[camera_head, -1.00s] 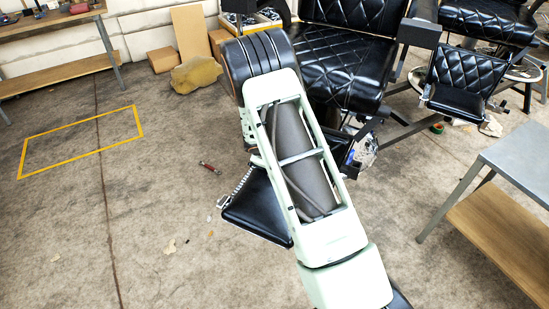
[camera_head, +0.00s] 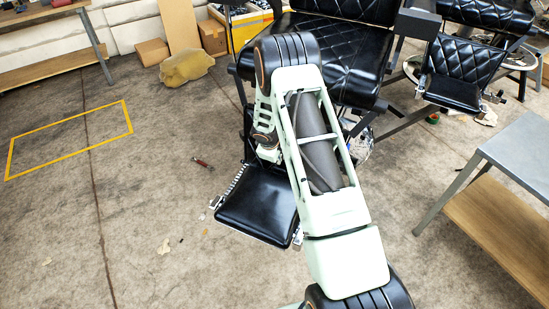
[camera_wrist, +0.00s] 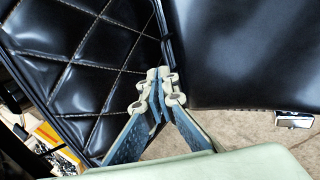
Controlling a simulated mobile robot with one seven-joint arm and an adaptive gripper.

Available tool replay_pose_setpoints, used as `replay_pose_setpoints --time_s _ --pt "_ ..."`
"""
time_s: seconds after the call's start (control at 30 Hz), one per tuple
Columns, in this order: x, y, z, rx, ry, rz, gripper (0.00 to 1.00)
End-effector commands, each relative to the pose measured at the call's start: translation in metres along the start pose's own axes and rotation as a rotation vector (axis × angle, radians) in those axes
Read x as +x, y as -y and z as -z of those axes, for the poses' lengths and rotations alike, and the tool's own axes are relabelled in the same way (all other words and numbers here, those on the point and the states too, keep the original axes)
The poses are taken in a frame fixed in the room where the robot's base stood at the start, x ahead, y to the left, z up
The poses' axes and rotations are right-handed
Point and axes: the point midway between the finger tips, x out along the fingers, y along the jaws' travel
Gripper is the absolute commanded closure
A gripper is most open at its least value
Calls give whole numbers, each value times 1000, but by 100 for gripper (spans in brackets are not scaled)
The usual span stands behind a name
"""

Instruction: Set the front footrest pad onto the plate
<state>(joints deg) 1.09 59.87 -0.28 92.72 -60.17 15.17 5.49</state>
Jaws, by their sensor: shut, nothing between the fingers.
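The front footrest pad, a smooth black cushion (camera_head: 257,205), lies low in front of the near barber chair in the head view. Light metal parts show along its edges; the plate under it is hidden, so I cannot tell how the pad sits on it. The pad also fills the upper right of the wrist view (camera_wrist: 240,50). A quilted black panel (camera_wrist: 75,65) stands beside it on the left. My gripper (camera_wrist: 158,80) is shut and empty, with its fingertips by the gap between panel and pad.
The black chair seat (camera_head: 335,65) is behind my arm. A second chair's footrest (camera_head: 455,92) is at the upper right. A grey-topped table (camera_head: 520,160) stands at the right. Concrete floor lies open to the left, with a small red tool (camera_head: 203,164) and a yellow outline.

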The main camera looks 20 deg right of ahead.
Motion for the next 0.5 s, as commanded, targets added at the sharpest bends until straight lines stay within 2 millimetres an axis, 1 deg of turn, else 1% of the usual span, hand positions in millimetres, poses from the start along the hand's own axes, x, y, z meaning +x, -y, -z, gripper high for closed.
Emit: replay_pose_setpoints --time_s 0.03,0.1,0.2,0.33,0.5 --pt "13 1 -2 1 1 -1 100" --pt "27 1 -3 2 1 0 100" --pt "42 -1 -4 3 0 -1 100" --pt "58 -2 -4 2 0 0 100" --pt "70 -3 -4 1 -1 -1 100"
